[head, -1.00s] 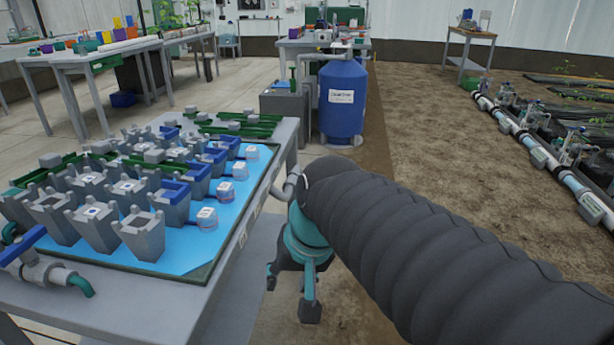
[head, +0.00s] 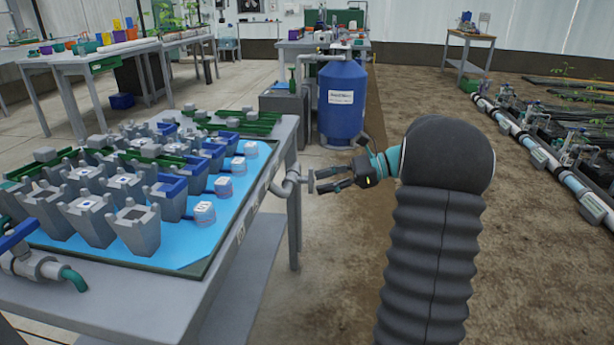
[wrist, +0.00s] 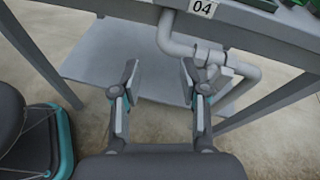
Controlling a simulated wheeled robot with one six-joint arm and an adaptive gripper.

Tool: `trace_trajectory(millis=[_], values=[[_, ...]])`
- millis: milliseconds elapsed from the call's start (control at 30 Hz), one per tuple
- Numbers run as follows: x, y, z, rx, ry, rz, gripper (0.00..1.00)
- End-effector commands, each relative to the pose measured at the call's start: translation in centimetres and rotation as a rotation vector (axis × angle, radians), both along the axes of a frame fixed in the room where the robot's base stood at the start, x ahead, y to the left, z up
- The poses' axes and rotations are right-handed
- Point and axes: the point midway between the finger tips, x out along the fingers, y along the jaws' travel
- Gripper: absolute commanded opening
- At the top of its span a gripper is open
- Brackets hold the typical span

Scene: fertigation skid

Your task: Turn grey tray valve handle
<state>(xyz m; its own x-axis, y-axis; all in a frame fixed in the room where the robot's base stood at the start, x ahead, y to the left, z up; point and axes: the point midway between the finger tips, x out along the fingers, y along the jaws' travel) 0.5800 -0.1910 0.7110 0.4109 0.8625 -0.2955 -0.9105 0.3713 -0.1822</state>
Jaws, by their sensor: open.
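The grey tray valve sits on a grey pipe (head: 289,184) that comes off the right edge of the tray table. A small upright grey piece (head: 310,181), which looks like its handle, stands at the pipe's outer end. In the wrist view the pipe (wrist: 172,35) bends under a "04" label, with a valve fitting (wrist: 208,56) on it.
The table (head: 262,245) holds grey and blue pots on a blue mat. A blue-handled valve (head: 22,240) is at its near left. A table leg (head: 293,225) stands below the pipe. A blue tank (head: 342,105) stands beyond my gripper. Bare soil lies right.

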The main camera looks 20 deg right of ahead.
Motion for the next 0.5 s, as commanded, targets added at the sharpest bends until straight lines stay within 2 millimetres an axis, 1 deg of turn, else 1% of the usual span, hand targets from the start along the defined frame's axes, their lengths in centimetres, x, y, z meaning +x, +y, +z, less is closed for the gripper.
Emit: trace_trajectory(millis=[33,100,200,300,333,400,500], values=[[0.6,-2.5,-1.0,0.068,0.012,-0.040,0.44],[1.1,-5.1,-1.6,0.152,0.019,-0.083,0.44],[1.4,-8.3,-2.3,0.248,0.021,-0.131,0.44],[1.5,-10.4,-2.8,0.312,0.019,-0.160,0.44],[1.5,-10.8,-3.0,0.324,0.020,-0.165,0.44],[1.5,-11.5,-3.1,0.346,0.017,-0.173,0.44],[1.8,-11.4,-3.2,0.358,0.017,-0.176,0.44]])
